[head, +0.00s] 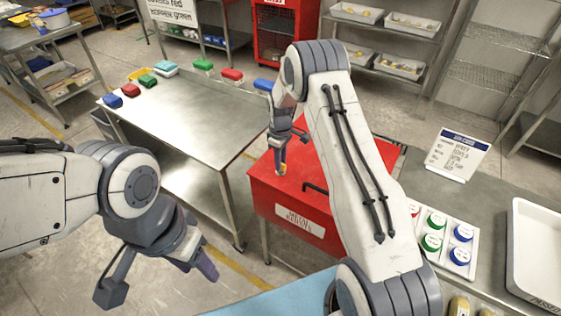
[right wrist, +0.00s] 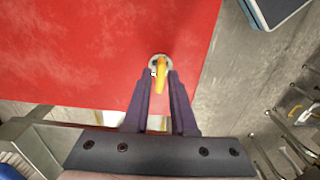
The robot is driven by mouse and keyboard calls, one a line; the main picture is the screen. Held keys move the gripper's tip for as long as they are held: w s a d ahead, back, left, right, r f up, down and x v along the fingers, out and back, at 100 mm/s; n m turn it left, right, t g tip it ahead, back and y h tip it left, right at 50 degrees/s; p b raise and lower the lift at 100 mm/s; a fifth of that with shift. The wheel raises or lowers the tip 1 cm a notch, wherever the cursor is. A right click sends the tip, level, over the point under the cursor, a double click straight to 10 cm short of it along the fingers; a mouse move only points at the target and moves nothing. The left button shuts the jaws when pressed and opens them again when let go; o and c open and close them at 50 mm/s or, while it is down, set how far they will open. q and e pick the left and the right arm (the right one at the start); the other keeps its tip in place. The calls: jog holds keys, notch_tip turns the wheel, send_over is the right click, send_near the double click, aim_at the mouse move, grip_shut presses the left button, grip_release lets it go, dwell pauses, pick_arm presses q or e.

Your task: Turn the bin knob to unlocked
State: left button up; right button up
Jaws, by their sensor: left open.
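The red bin (head: 335,190) stands in the middle of the head view, with a white label on its front and a dark handle. Its yellow knob (right wrist: 161,70) sits in a grey ring on the red surface, near the edge, in the right wrist view. My right gripper (right wrist: 161,80) has its two dark fingers on either side of the knob; whether they press on it cannot be told. In the head view the knob (head: 282,168) is a small yellow spot below the right gripper. My left gripper (head: 158,278) is open and empty over the floor at lower left.
A steel table (head: 185,110) with several coloured blocks stands left of the bin. At right a counter holds a sign (head: 458,153), a panel of red, green and blue round pieces (head: 433,240) and a white tray (head: 535,250). Shelves line the back.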

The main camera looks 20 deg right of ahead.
jog(key=shift+o, duration=0.5)
notch_tip(320, 180, up, 10)
jog(key=b, duration=0.2)
jog(key=shift+r, duration=0.25)
